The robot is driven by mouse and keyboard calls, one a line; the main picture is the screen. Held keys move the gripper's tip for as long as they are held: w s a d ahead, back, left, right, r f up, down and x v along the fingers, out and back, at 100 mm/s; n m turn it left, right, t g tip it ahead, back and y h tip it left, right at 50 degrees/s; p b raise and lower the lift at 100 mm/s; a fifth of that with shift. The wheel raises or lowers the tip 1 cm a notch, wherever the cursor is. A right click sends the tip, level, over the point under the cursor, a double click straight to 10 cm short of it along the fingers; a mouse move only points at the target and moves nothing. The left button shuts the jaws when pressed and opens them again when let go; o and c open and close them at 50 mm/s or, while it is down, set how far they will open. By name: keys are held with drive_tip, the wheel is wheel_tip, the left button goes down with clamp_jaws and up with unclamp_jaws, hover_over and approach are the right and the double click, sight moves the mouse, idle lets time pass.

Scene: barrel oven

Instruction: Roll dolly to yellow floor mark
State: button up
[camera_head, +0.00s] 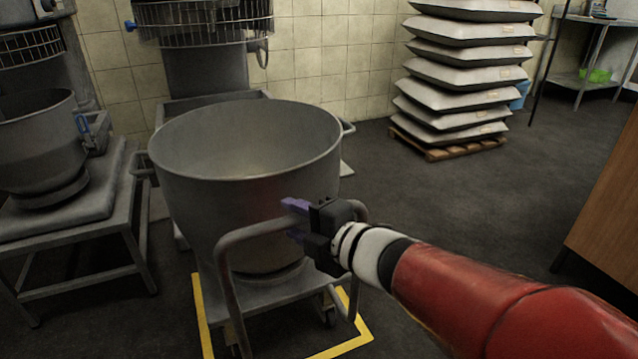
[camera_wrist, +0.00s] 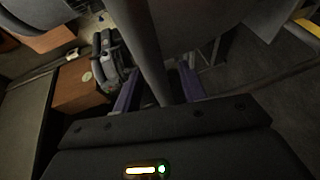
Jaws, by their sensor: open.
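A wheeled dolly (camera_head: 262,297) carries a large grey mixing bowl (camera_head: 215,215) and has a tubular push handle (camera_head: 228,290) facing me. Yellow floor mark lines (camera_head: 203,315) show on the left, right and front of the dolly, which appears to stand within them; the back is hidden by the bowl. My gripper (camera_head: 296,220) is at the handle's top bar with its purple fingers open. In the wrist view the handle bar (camera_wrist: 148,50) passes between the two spread fingers. I cannot tell whether they touch it. A yellow line (camera_wrist: 308,27) shows there at upper right.
A mixer (camera_head: 205,65) stands behind the bowl. A second bowl (camera_head: 40,150) rests on a grey stand at left. Stacked sacks (camera_head: 470,75) sit on a wooden pallet (camera_head: 445,150) at the back. A brown cabinet (camera_head: 610,210) is at right. Dark floor between is clear.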

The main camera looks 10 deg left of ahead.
drive_tip(key=shift+x, duration=1)
drive_tip(key=shift+c, duration=0.3)
clamp_jaws()
